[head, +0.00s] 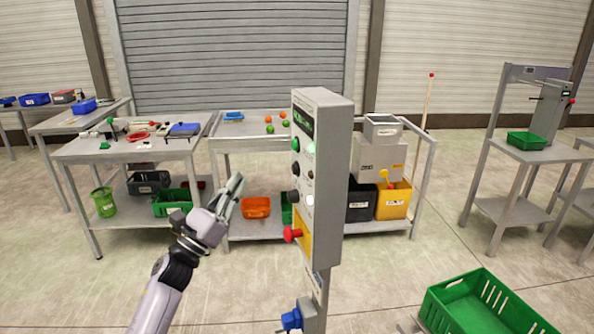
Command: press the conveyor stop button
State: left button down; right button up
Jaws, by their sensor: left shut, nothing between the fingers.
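A grey control box (333,150) stands on a post in the middle of the head view. Its front carries a green button (295,144), dark knobs (294,196) and a small dark display. Low on its front, a red mushroom button (292,234) sticks out from a yellow plate (305,237). My left gripper (237,184) is shut and empty, to the left of the box and a little above the red button. It points up and away, and it appears apart from the box. My right gripper is not in view.
A blue connector (291,319) is low on the post. A green crate (470,306) stands at the lower right. Behind are a cluttered workbench (75,149), a sorting table (240,143) and a stand (552,153) with a press. The floor at left is clear.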

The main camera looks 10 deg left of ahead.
aim_at(295, 169)
pick_arm(q)
jog(key=shift+s+d+r+m+h, duration=0.15)
jog(key=shift+r+m+h, duration=0.1)
jog(key=shift+r+m, duration=0.15)
jog(key=shift+s+d+r+m+h, duration=0.1)
jog(key=shift+r+m+h, duration=0.2)
jog(key=shift+r, duration=0.2)
jog(key=w+d, duration=0.4)
jog(key=d, duration=0.3)
jog(key=shift+w+d, duration=0.15)
jog(key=shift+d, duration=0.2)
jog(key=shift+f, duration=0.1)
dwell(0.8)
